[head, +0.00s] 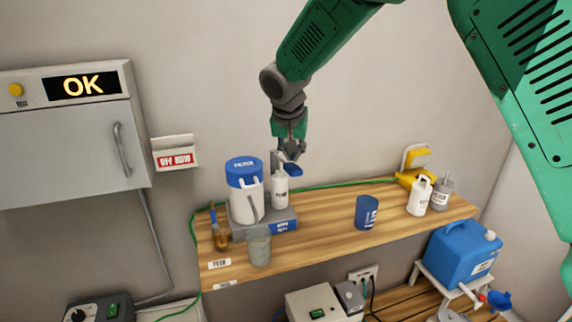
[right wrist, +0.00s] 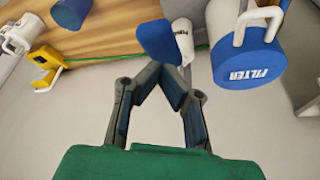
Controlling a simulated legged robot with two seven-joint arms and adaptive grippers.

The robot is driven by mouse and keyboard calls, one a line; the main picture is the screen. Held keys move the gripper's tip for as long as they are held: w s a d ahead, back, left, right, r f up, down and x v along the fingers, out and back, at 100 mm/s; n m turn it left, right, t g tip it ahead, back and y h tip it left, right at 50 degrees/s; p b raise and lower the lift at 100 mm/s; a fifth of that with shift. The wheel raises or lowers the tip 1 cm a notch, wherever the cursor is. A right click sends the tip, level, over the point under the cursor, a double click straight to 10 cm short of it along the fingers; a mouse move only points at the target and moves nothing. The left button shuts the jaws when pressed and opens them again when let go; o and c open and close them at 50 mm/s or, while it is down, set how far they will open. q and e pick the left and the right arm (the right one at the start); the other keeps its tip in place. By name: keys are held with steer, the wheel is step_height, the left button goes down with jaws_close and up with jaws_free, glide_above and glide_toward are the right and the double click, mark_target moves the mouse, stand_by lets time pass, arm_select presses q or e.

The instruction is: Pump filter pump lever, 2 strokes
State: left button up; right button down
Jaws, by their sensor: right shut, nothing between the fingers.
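In the right wrist view the lever handle (right wrist: 158,42) and the pump (right wrist: 183,38) show beyond the fingertips, with the filter's lid (right wrist: 248,62) to the right. My right gripper (head: 291,154) is shut and empty, just above the lever; its fingertips (right wrist: 167,72) meet near the handle. I cannot tell whether they touch it. My left gripper is out of view.
A blue cup (head: 367,212) and white bottle (head: 419,197) stand to the right. A green hose (head: 340,184) runs along the wall. The shelf's middle is partly clear.

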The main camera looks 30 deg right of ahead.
step_height(320, 180, down, 7)
steer(key=b, duration=0.3)
stand_by(1.3)
steer(key=shift+r+p, duration=3.5)
steer(key=shift+r, duration=0.8)
step_height(320, 180, up, 3)
steer(key=shift+f+p, duration=0.1)
steer(key=shift+p, duration=1.15)
step_height(320, 180, up, 2)
steer(key=shift+r+p, duration=0.15)
steer(key=shift+p, duration=0.5)
